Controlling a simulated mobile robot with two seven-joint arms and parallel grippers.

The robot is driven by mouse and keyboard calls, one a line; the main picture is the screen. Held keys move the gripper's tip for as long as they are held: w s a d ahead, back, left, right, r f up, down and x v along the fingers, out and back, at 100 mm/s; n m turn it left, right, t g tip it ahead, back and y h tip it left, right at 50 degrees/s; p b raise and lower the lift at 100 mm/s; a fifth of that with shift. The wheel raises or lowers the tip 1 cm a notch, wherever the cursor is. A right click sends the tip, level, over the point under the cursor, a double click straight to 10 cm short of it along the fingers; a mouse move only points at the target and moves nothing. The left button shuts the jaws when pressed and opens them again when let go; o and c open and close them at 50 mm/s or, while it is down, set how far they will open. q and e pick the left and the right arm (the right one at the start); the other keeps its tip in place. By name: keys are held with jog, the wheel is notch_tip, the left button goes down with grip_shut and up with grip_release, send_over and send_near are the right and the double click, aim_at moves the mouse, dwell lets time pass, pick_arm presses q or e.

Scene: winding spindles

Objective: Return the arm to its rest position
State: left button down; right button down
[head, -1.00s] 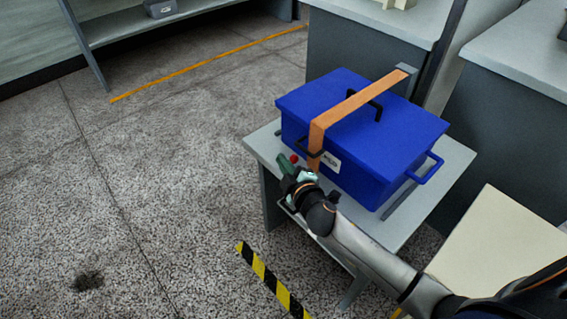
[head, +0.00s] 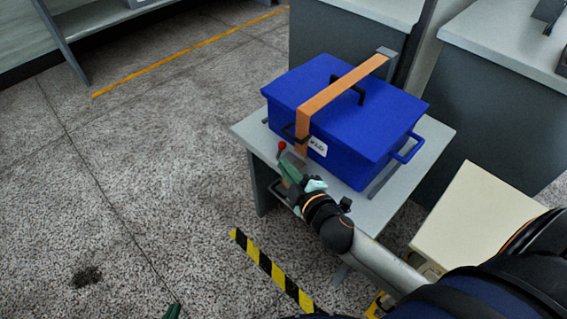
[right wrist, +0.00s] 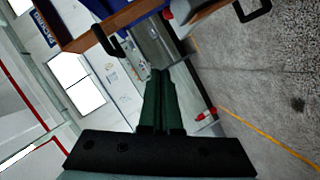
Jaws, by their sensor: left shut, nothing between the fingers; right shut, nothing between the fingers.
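My right gripper (head: 287,168) is at the left front edge of the grey table, in front of the blue box. Its green fingers are together and empty; they also show closed in the right wrist view (right wrist: 160,85).
The blue box (head: 352,148) with an orange strap (head: 340,91) over its lid stands on the grey table (head: 418,165). A cream surface (head: 475,222) is at the right. A yellow-black strip (head: 265,262) lies on the floor. The floor at the left is open.

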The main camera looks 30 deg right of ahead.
dwell(0.4)
